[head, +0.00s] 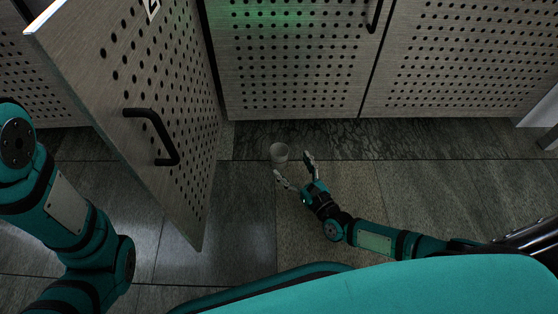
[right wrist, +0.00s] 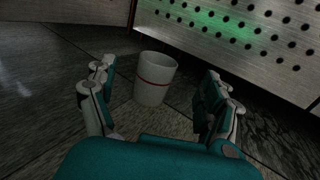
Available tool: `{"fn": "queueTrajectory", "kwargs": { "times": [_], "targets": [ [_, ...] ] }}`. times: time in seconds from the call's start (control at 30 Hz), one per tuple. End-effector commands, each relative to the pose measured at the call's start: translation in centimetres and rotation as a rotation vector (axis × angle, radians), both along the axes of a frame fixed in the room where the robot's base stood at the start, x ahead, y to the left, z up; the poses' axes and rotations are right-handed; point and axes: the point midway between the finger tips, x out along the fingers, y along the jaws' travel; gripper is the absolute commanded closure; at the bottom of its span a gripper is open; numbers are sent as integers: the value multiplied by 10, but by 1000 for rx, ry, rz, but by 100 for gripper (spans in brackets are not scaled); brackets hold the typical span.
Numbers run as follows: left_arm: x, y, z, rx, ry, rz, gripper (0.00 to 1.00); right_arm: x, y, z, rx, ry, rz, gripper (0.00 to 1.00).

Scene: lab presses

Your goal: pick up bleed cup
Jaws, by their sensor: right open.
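The bleed cup (head: 279,153) is a small whitish cup standing upright on the tiled floor, in front of the perforated metal panels. In the right wrist view the cup (right wrist: 154,78) shows a thin red band around it and an open top. My right gripper (head: 293,166) is open and empty. Its two fingers point toward the cup, which lies just ahead of the fingertips, roughly centred between them in the right wrist view (right wrist: 157,82). My left arm shows at the left of the head view, but its gripper is not visible.
An open perforated door (head: 150,110) with a black handle (head: 153,136) stands to the left of the cup. Closed perforated panels (head: 295,60) stand behind it. The tiled floor (head: 440,190) to the right is clear.

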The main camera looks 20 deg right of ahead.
Motion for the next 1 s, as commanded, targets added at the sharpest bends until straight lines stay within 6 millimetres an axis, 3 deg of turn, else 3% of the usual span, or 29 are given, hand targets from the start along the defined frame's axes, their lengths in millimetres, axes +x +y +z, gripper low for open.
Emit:
{"fn": "queueTrajectory", "kwargs": {
  "times": [0.1,0.27,0.6,0.93,1.0],
  "targets": [
    [0,0,-11,0,0,0,100,18,4,-3,0,-1,0,16],
    [0,0,-14,0,0,0,100,27,7,-2,-1,1,0,16],
    [0,0,-46,1,0,0,100,70,18,-7,0,-2,0,16],
    [0,0,-47,1,1,1,100,76,19,-5,-1,1,0,16],
    [0,0,-47,1,1,1,100,76,19,-5,-1,1,0,25]
  ]
}}
